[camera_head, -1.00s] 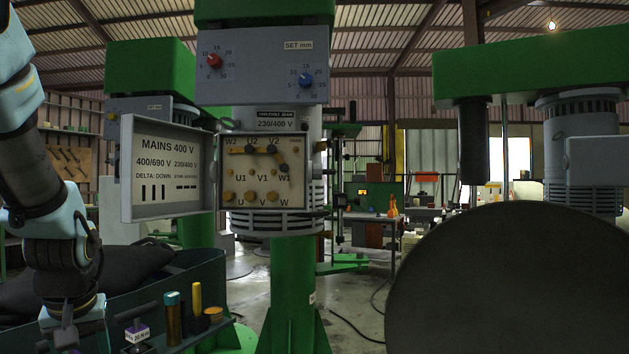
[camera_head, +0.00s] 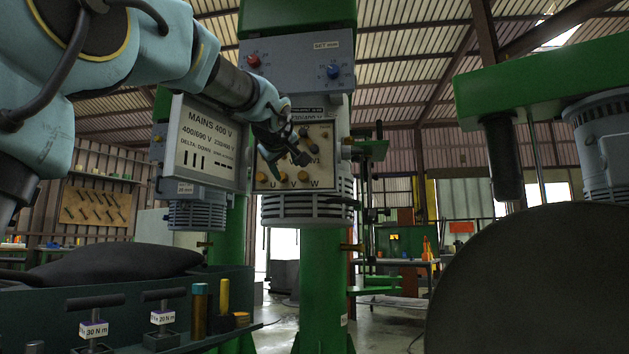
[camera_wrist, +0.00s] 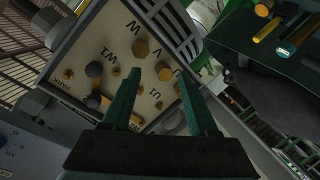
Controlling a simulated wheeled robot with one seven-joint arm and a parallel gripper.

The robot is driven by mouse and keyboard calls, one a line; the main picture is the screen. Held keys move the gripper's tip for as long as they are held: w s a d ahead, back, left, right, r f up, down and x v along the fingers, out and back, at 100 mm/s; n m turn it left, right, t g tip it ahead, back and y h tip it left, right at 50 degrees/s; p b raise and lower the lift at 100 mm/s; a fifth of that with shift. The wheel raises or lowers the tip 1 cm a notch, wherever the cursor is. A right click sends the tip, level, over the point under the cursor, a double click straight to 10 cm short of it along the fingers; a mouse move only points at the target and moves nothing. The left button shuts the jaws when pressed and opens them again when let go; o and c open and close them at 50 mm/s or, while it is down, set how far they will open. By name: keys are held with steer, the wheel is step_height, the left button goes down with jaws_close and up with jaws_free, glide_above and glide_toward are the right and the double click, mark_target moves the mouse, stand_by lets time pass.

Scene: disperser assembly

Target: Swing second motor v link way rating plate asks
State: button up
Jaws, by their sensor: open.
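The open terminal box (camera_head: 262,184) on the green-columned machine shows a cream board with brass terminals along the bottom row marked U, V and W. The rating plate (camera_head: 306,118) above it reads 230/400 V. The open door card (camera_head: 207,140) reads MAINS 400 V, with 400/690 V DELTA: DOWN and 230/400 V beside it. My gripper (camera_head: 290,153) is open in front of the board and hides much of its upper rows. In the wrist view my gripper's fingers (camera_wrist: 160,80) reach over the board (camera_wrist: 120,45).
The door stands open left of the box. A control panel with red and blue knobs (camera_head: 333,72) hangs above. A tray holds T-handled tools (camera_head: 93,329) and cylinders (camera_head: 200,310) at the lower left. A large dark disc (camera_head: 540,285) fills the lower right.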

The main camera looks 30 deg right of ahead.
mark_target(314, 148)
steer(key=s+d+r+t+h+b, duration=0.1)
steer(key=s+d+r+h+b, duration=0.2)
steer(key=s+r, duration=0.35)
steer(key=shift+n, duration=0.4)
steer(key=p+x, duration=0.3)
steer(key=x, duration=0.1)
steer(key=p+x, duration=0.4)
steer(key=x, duration=0.1)
steer(key=shift+w+a+r+p, duration=0.1)
steer(key=shift+w+r+p, duration=0.2)
steer(key=shift+w, duration=0.15)
steer(key=shift+f+p+x, duration=0.2)
steer(key=shift+p+x, duration=0.1)
steer(key=shift+x, duration=0.55)
steer(key=shift+c, duration=0.3)
jaws_close()
